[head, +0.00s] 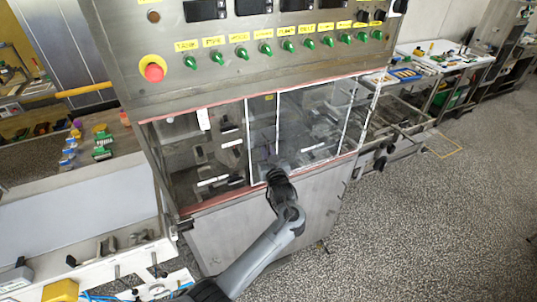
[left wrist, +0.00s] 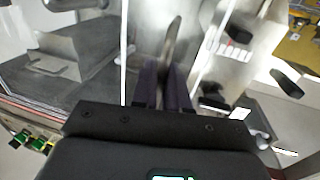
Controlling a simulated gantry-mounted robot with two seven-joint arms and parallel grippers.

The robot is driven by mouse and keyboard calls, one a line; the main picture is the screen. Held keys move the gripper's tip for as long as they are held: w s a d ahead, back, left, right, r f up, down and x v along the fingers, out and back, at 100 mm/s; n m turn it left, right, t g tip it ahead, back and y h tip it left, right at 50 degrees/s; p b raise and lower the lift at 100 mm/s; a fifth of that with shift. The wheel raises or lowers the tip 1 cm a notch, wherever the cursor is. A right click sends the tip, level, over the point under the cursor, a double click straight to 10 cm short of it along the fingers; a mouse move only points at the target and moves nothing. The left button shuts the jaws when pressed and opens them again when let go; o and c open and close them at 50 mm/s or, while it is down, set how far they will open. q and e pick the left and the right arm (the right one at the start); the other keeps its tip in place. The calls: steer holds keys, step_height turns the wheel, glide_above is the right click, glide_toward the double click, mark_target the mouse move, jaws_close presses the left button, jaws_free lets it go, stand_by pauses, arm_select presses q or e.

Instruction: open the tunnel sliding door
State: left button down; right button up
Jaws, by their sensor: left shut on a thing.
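The tunnel sliding door (head: 318,115) is a clear panel with white edges, set in the front of the steel machine below its control panel. To its left is another clear pane (head: 205,150), and I cannot tell how far the two overlap. My left gripper (head: 272,168) is at the lower left part of the door. In the left wrist view its dark fingers (left wrist: 166,84) are close together, shut on a slim curved handle (left wrist: 172,40) that sticks out beyond them. The handle is hidden behind the gripper in the head view. My right gripper is in neither view.
Above the door is the control panel (head: 245,75) with green knobs and a red button (head: 154,72). A pale conveyor belt (head: 85,215) lies left. A bench with trays (head: 405,75) stands at the right. The speckled floor (head: 440,220) is clear at the front right.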

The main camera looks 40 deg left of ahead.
arm_select(q)
steer(key=c, duration=1.4)
jaws_free()
steer(key=shift+o, duration=0.2)
steer(key=v, duration=1.1)
steer(key=shift+b, duration=0.4)
